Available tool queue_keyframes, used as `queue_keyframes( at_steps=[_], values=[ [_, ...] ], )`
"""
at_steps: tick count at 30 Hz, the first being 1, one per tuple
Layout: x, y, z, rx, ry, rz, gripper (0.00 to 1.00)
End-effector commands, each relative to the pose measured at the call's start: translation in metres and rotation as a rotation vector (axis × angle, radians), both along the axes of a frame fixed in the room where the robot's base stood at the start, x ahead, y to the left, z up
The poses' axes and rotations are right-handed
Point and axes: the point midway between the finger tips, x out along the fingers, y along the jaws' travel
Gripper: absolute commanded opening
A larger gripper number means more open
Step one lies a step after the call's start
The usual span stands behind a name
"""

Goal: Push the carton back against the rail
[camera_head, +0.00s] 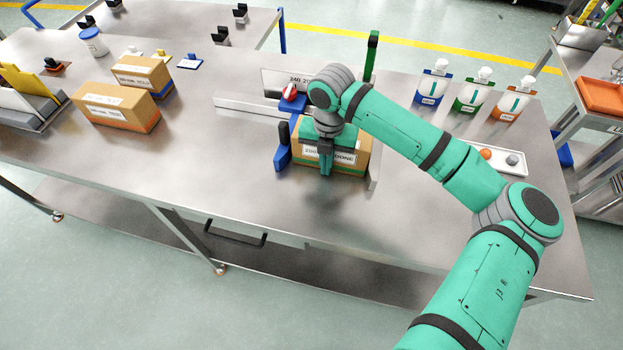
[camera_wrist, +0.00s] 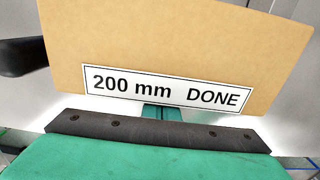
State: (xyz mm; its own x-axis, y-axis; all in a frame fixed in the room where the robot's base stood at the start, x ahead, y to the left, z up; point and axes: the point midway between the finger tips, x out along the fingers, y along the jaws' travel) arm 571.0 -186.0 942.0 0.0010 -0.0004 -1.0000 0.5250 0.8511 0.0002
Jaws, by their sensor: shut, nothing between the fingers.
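The carton (camera_head: 356,157) is a brown cardboard box standing on the steel bench, partly hidden behind my gripper. Its labelled front face fills most of the wrist view (camera_wrist: 170,45), and the label reads "200 mm DONE". My gripper (camera_head: 326,168) points down at the near side of the carton, fingers shut and empty. In the wrist view the fingertips (camera_wrist: 160,113) lie at the label's lower edge; I cannot tell whether they touch the carton. A low pale metal rail (camera_head: 245,105) runs along the bench behind and left of the carton; its part behind my wrist is hidden.
A blue stand with a red knob (camera_head: 290,92) and a blue-black block (camera_head: 283,150) stand left of the carton. Other cartons (camera_head: 118,107) sit at the left. Several pouches (camera_head: 470,90) and a white tray (camera_head: 500,158) are at the right. The bench front is clear.

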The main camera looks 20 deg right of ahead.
Motion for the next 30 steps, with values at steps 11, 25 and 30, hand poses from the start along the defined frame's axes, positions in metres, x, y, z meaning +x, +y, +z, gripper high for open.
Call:
queue_keyframes(
  at_steps=[11, 25, 30],
  values=[
    [0.059, -0.036, 0.0, 0.001, 0.0, -0.003, 0.0],
    [0.072, -0.043, 0.0, -0.001, -0.006, -0.002, 0.0],
    [0.07, -0.041, 0.0, -0.001, -0.005, -0.001, 0.0]
  ],
)
